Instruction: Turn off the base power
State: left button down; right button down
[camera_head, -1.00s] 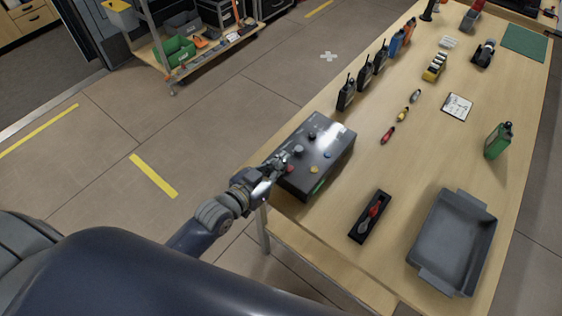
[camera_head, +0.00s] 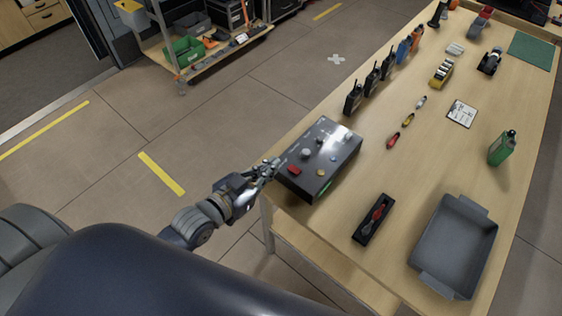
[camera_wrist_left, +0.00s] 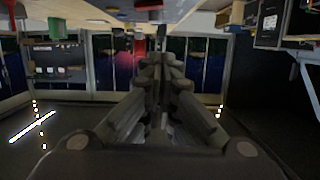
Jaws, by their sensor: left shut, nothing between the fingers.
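A dark grey control box (camera_head: 335,150) sits on the near left edge of the wooden table. Its top carries a red switch (camera_head: 294,170), a yellow button (camera_head: 320,173), a blue button (camera_head: 333,158) and pale knobs, one of them (camera_head: 306,153) near the middle. My left gripper (camera_head: 271,167) is shut and empty, just left of the box beside the red switch; a small gap seems to separate them. In the left wrist view the closed fingers (camera_wrist_left: 160,75) point ahead, and the picture appears upside down. My right gripper is not in view.
A black holder (camera_head: 361,234) with a red-handled tool and a grey tray (camera_head: 425,245) lie on the near part of the table (camera_head: 330,225). Several black radios (camera_head: 354,98) stand behind the box. A green bottle (camera_head: 502,148) stands at right.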

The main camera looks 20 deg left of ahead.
pick_arm(q)
jog(key=v, duration=0.3)
jog(key=shift+r, duration=0.1)
dwell(0.5)
jog(key=s+a+f+n+g+y+b, duration=0.1)
jog(key=s+a+f+g+y, duration=0.2)
jog(key=f, duration=1.2)
jog(key=s+a+f+n+g+y, duration=0.1)
jog(key=s+a+f+g, duration=0.3)
jog(key=f, duration=1.2)
jog(key=s+d+f+g, duration=0.1)
jog(key=s+f+g, duration=0.2)
jog(key=s+f, duration=0.7)
jog(key=s+d+f+g+y+b, duration=0.1)
jog(key=s+d+f+g, duration=0.1)
jog(key=s+f, duration=0.8)
jog(key=s+g, duration=0.1)
jog(key=s, duration=0.6)
jog(key=shift+f, duration=0.2)
